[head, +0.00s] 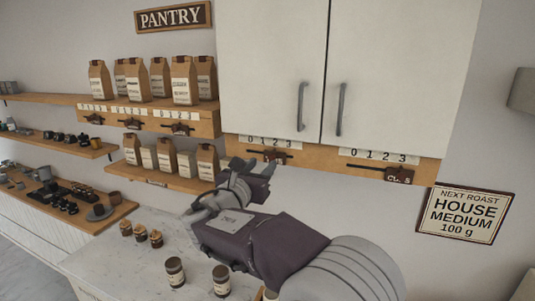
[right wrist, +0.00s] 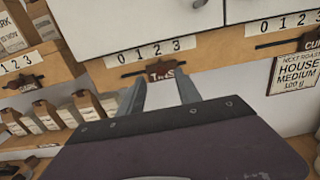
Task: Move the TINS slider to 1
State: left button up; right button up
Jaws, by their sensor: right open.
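The TINS slider (head: 273,157) is a dark red-brown block on a thin dark rail, on the wooden strip under the white cabinet. Its number scale (head: 269,143) reads 0 1 2 3, and the block sits about under the 2. My right gripper (head: 257,168) is open, just below and in front of the slider. In the right wrist view the TINS slider (right wrist: 164,72) shows between the tips of the two spread fingers (right wrist: 161,82). I cannot tell whether a finger touches it. The fingers hold nothing visible. My left gripper is out of view.
A second slider (head: 397,175) with its own 0–3 scale is on the same strip to the right. Shelves with paper bags (head: 183,82) and more sliders (head: 178,128) are at left. Jars (head: 175,272) stand on the counter (head: 115,258) below.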

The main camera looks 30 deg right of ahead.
aim_at(271, 158)
jog(key=x, duration=0.2)
jog(key=p+x, duration=0.1)
jog(key=x, duration=0.3)
jog(key=shift+w+d+f+p, duration=0.25)
jog(key=shift+d+f+p, duration=0.05)
jog(key=shift+p, duration=0.05)
jog(key=shift+s+a+r, duration=0.15)
jog(key=shift+s+a, duration=0.1)
jog(key=shift+a, duration=0.1)
jog(key=shift+d, duration=0.15)
grip_shut()
jog(key=shift+w, duration=0.15)
